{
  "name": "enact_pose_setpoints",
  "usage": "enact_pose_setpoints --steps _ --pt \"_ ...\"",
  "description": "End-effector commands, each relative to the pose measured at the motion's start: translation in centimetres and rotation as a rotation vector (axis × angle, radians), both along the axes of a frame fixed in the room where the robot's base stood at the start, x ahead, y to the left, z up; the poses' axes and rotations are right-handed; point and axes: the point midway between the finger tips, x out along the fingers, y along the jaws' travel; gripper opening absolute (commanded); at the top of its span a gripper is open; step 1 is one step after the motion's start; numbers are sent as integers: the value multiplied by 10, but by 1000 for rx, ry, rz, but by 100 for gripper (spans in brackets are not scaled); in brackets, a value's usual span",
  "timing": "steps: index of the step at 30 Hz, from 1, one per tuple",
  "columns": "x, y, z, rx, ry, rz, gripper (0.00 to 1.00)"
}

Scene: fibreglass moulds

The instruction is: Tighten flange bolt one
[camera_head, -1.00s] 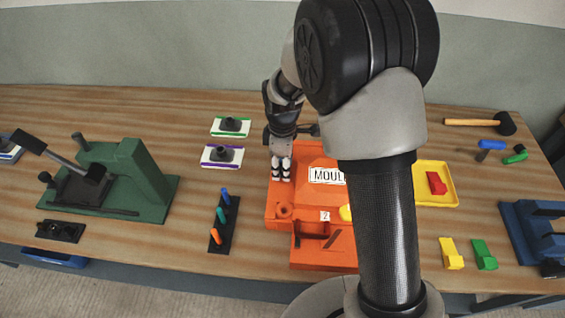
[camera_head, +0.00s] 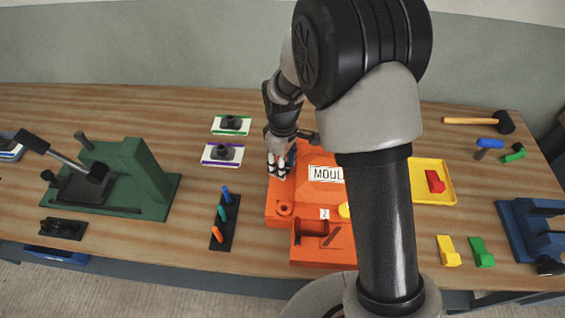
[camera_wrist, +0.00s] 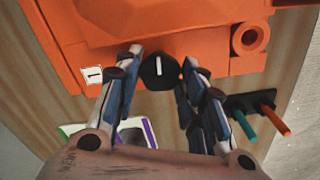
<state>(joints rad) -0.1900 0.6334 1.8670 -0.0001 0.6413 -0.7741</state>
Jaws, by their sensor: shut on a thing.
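The orange mould (camera_head: 300,187) sits on the wooden bench and also fills the top of the wrist view (camera_wrist: 160,25). Beside its "1" label (camera_wrist: 92,75) is flange bolt one (camera_wrist: 158,71), a round black head with a white line across it. The line runs up and down in the wrist view. My gripper (camera_wrist: 160,75) has its fingers on either side of this head and is shut on it. In the head view my gripper (camera_head: 280,168) is at the mould's left flange and hides the bolt.
Left of the mould stands a black rack (camera_head: 224,222) with blue, teal and orange pegs. Farther left is a green press (camera_head: 140,180). A yellow tray (camera_head: 433,200) with a red wedge lies right of the mould. My arm hides part of the mould.

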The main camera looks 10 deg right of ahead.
Motion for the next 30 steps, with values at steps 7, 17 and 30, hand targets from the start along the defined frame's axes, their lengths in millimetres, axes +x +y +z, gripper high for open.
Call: enact_pose_setpoints --steps 7,17,30 --pt "0 0 0 0 0 1 42" --pt "0 0 0 -1 -1 2 57" --pt "2 0 27 0 -6 2 57"
